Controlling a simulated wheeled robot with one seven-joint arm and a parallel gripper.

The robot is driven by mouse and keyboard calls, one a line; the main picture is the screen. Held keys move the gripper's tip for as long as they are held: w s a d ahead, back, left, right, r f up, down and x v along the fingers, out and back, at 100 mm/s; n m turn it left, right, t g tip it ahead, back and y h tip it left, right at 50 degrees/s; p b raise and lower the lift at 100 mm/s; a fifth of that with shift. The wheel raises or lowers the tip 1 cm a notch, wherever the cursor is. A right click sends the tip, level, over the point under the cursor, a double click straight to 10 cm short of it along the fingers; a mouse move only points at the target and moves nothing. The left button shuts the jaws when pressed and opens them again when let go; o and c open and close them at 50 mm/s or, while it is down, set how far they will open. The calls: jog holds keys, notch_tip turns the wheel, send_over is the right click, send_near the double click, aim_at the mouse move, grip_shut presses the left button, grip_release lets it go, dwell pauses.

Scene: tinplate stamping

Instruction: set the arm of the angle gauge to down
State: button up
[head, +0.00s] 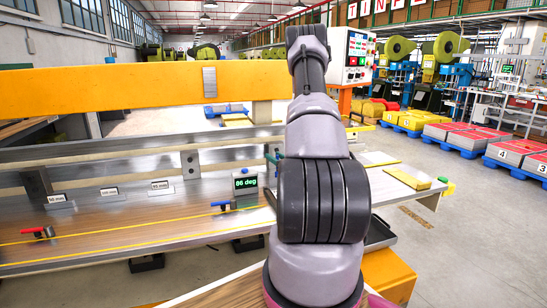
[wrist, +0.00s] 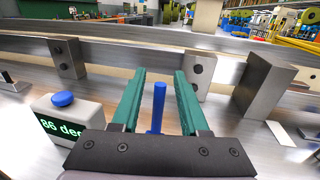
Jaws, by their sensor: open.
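The angle gauge (head: 245,184) is a pale box with a green "86 deg" display, standing on the metal bench left of my arm in the head view. In the wrist view its box (wrist: 68,122) is at the left, with a blue round button (wrist: 63,99) on top. A blue rod (wrist: 159,98) stands up between my fingers; I take it for the gauge's arm, but its base is hidden. My gripper (wrist: 160,75) is open, with a teal finger on each side of the rod and visible gaps. In the head view my gripper (head: 273,160) is mostly hidden behind my arm.
A metal fence rail (head: 130,155) with blocks runs behind the gauge; a steel block (wrist: 262,85) stands right of my fingers. A blue-handled clamp (head: 222,205) and a red-handled one (head: 40,232) are on the bench. A yellow beam (head: 140,90) crosses behind.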

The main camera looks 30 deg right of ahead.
jog(key=shift+w, duration=0.6)
grip_shut()
dwell(1.1)
